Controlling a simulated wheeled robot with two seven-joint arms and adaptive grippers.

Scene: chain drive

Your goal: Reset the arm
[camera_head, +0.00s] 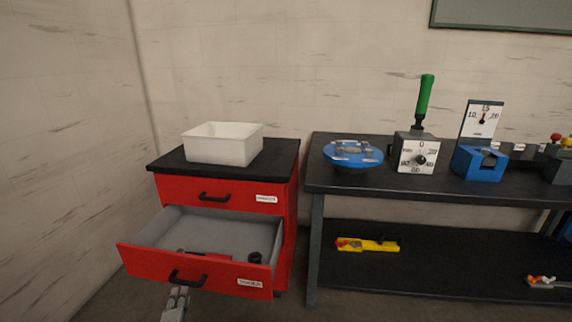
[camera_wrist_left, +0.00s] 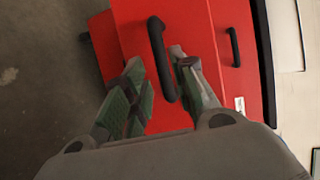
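My left gripper (camera_head: 177,294) is just below and in front of the black handle (camera_head: 187,278) of the lower red drawer (camera_head: 215,278). The wrist view shows my left gripper (camera_wrist_left: 157,60) open, its two green-padded fingers apart with the drawer handle (camera_wrist_left: 160,55) showing between them. I cannot tell whether the fingers touch the handle. The lower drawer is pulled out, and a few dark tools and a round black part lie inside it. My right gripper is not in view.
A white bin (camera_head: 223,145) stands on the cabinet's black top. The upper drawer (camera_head: 225,196) is shut. To the right, a dark workbench (camera_head: 450,187) holds a blue round fixture (camera_head: 352,155), a dial box with a green lever and a blue block. A yellow tool (camera_head: 368,245) lies on its lower shelf.

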